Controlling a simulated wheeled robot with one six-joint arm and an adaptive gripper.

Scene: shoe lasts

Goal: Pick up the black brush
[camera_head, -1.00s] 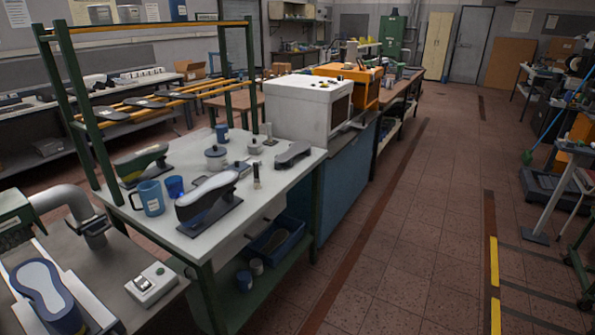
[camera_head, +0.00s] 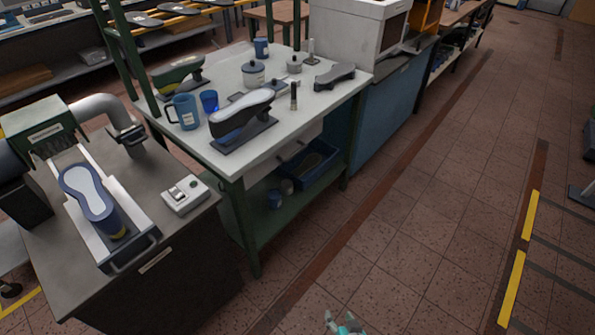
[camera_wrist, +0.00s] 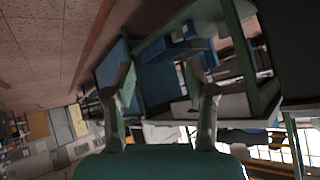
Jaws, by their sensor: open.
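The black brush (camera_head: 294,96) stands upright on the white worktop of the bench (camera_head: 317,104), near its front right edge. It is small and dark in the head view, just right of a shoe last on a dark base (camera_head: 243,118). My gripper (camera_head: 342,322) shows only at the bottom edge of the head view, over the floor and well apart from the brush. In the wrist view my gripper (camera_wrist: 158,82) has its two fingers spread, with nothing between them. I cannot make out the brush in the wrist view.
A blue mug (camera_head: 183,112), a blue cup (camera_head: 209,101), lidded pots (camera_head: 253,74) and another dark last (camera_head: 335,76) share the worktop. A blue bin (camera_head: 309,166) sits on the shelf below. A machine bench (camera_head: 60,262) stands at left.

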